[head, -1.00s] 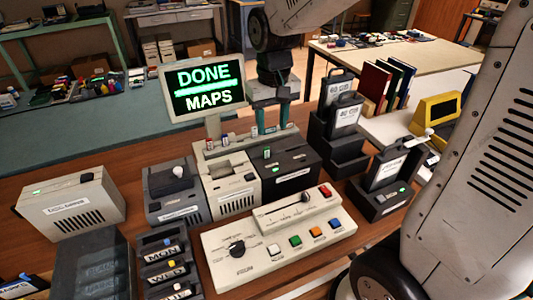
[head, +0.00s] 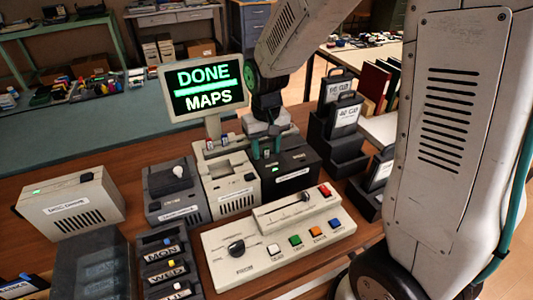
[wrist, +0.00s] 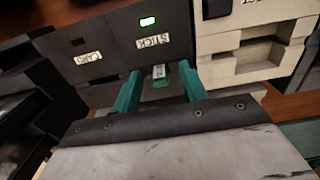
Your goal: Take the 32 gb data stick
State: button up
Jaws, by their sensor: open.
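A small data stick (wrist: 160,76), pale with a green end, stands at the slot marked STICK in the black box (head: 292,178). Its capacity marking is not readable. My gripper (head: 266,150) is open above the black box, its green fingers pointing down. In the wrist view my gripper (wrist: 160,73) has one finger on each side of the stick, with gaps between. A lit green light (wrist: 148,21) shows on the black box near the STICK label. In the head view my fingers hide the stick.
The monitor (head: 205,88) reads DONE MAPS. A control panel (head: 280,236) with a lever and coloured buttons lies in front. A dark rack (head: 340,125) stands to the right.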

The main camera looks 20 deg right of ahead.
grip_shut()
